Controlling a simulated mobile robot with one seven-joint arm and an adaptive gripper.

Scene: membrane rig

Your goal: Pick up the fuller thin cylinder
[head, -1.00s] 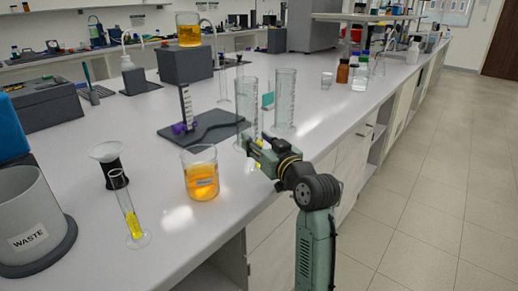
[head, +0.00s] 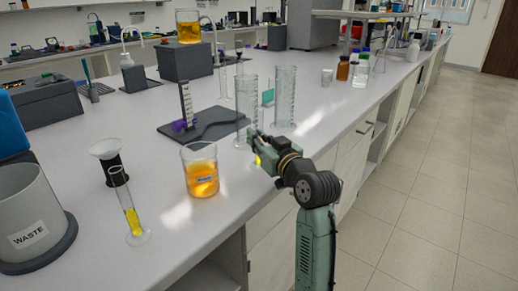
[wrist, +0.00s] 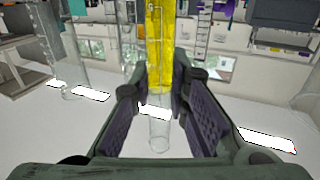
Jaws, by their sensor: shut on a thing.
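A thin cylinder with yellow liquid (wrist: 159,45) stands between the fingers of my gripper (wrist: 160,110) in the wrist view, its yellow column large and its clear glass below. In the head view my gripper (head: 254,143) is beside the bench edge, with a spot of the yellow liquid (head: 258,161) just below it. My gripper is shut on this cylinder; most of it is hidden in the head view. Another thin cylinder (head: 122,197) stands upright at the left front, with a short yellow column near its base.
Two tall, wide clear cylinders (head: 285,97) stand close behind my gripper. A beaker of orange liquid (head: 200,171) is to its left. A black-and-white funnel-shaped piece (head: 107,157) and a grey waste bin (head: 32,211) stand further left. The bench front between beaker and left cylinder is clear.

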